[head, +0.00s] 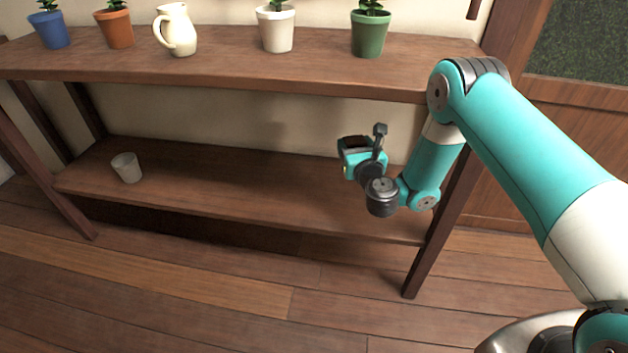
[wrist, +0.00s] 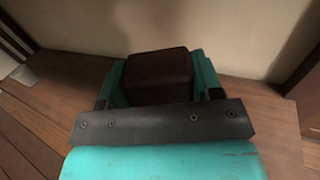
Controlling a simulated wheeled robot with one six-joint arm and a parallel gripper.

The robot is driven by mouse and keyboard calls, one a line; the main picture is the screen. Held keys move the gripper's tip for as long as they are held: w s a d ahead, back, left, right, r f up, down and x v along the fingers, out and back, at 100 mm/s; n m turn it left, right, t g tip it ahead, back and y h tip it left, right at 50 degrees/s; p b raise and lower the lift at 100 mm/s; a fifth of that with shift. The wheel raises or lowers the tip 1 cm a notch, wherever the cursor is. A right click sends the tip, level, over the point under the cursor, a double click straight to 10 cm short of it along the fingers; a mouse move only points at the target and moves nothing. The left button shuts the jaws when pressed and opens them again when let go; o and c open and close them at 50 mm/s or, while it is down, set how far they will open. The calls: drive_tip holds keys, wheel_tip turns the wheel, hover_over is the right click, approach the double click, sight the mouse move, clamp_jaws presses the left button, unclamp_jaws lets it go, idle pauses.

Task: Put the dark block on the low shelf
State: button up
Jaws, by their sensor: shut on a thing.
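The dark block (wrist: 158,77) is a dark brown block between the fingers of my gripper (wrist: 158,88) in the wrist view. My gripper is shut on it. In the head view my gripper (head: 352,148) is between the top board and the low shelf (head: 230,190), toward the shelf's right end. A bit of the dark block (head: 352,141) shows at the gripper there, mostly hidden by it. The low shelf also shows behind the gripper in the wrist view (wrist: 262,115). I cannot tell whether the block touches the shelf.
A grey-white cup (head: 126,167) stands at the left of the low shelf. The shelf's middle is clear. The top board (head: 230,62) overhead holds several potted plants and a cream jug (head: 177,30). A post (head: 440,220) stands at the right end, close to my arm.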

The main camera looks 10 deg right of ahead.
drive_tip(key=f+b, duration=0.5)
drive_tip(key=f, duration=0.1)
drive_tip(key=f+b, duration=1.1)
drive_tip(key=f, duration=0.2)
drive_tip(key=shift+d, duration=0.25)
drive_tip(key=shift+f+b, duration=0.15)
drive_tip(key=shift+b, duration=0.25)
drive_tip(key=o, duration=1)
drive_tip(key=shift+o, duration=0.2)
